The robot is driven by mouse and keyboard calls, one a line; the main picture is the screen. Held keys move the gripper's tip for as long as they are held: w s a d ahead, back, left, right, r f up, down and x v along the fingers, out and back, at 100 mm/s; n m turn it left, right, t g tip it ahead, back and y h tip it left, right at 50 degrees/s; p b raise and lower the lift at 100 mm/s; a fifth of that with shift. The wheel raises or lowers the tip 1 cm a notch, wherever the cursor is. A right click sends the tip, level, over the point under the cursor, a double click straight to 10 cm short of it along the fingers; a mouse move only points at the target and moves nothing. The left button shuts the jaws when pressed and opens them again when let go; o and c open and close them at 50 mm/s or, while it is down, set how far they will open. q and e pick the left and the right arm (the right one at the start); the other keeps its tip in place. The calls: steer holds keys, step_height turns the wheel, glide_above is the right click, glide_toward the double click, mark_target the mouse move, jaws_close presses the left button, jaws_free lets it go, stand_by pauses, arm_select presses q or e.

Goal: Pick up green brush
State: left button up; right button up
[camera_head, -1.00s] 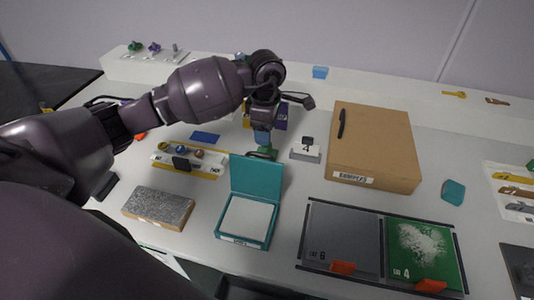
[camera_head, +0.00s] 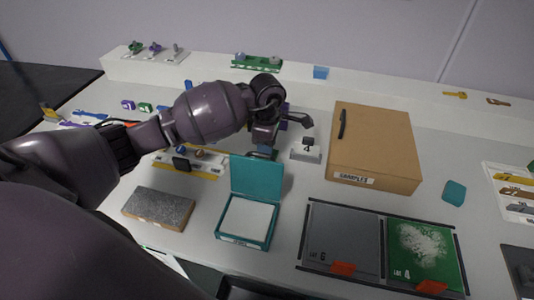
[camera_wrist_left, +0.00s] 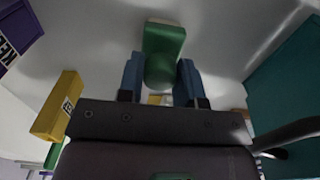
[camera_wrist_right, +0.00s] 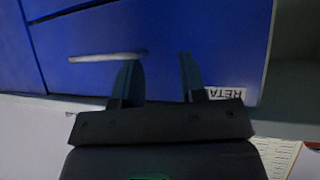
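The green brush shows in the left wrist view (camera_wrist_left: 164,48) as a green block with a rounded, darker green part nearer to me. My left gripper (camera_wrist_left: 162,80) is open, with one blue finger on each side of that rounded part; I cannot tell whether they touch it. In the head view my left gripper (camera_head: 262,152) points down at the table behind the teal box, and it mostly hides the brush. My right gripper (camera_wrist_right: 158,80) is open and empty in front of a blue surface in the right wrist view.
The open teal box (camera_head: 247,220) stands just in front of my left gripper. A small white scale (camera_head: 306,152) and a cardboard samples box (camera_head: 372,150) are to its right. A yellow rack (camera_head: 186,166) is to its left. A grey slab (camera_head: 158,208) lies front left.

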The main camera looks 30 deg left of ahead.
arm_select(q)
steer(key=c, duration=0.4)
steer(key=shift+r, duration=0.1)
step_height(320, 180, up, 20)
steer(key=p, duration=0.1)
steer(key=o, duration=0.3)
steer(key=shift+c, duration=1)
